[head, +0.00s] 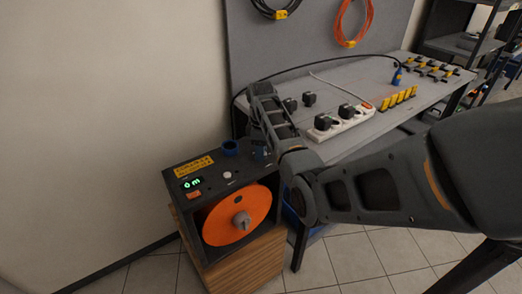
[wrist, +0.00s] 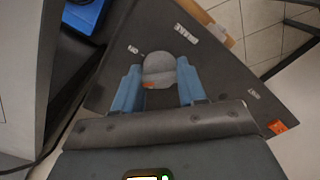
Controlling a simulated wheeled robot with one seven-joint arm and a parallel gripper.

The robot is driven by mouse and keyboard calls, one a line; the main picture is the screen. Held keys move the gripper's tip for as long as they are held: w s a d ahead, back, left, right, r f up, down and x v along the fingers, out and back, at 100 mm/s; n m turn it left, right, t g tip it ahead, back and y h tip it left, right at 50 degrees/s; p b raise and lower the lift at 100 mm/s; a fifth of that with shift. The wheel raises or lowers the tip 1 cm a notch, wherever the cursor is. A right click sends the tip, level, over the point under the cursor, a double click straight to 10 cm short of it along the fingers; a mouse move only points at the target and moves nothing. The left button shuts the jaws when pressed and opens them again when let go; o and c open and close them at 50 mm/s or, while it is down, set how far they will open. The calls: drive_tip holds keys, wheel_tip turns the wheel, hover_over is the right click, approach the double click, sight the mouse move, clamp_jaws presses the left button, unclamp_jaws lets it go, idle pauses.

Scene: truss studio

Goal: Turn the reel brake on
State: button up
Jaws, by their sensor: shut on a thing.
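The reel box (head: 190,168) stands at lower left in the head view, with an orange reel (head: 238,218) in its open front. In the wrist view, a round grey knob (wrist: 158,64) with a small orange mark sits on its dark panel (wrist: 215,75), between small white labels. I take this knob for the reel brake. My gripper (wrist: 157,78) has its two blue fingers on either side of the knob and is shut on it. In the head view my arm hides the knob and most of the gripper.
A grey workbench (head: 375,85) behind holds a white power strip (head: 340,124) and several plugs. Tiled floor is open in front.

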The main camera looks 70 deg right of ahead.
drive_tip(key=m, duration=0.4)
drive_tip(key=shift+m, duration=2.5)
drive_tip(key=o, duration=1.1)
drive_tip(key=shift+c, duration=0.2)
wheel_tip(320, 180, up, 8)
drive_tip(key=shift+f+b, duration=0.1)
drive_tip(key=shift+b, duration=0.35)
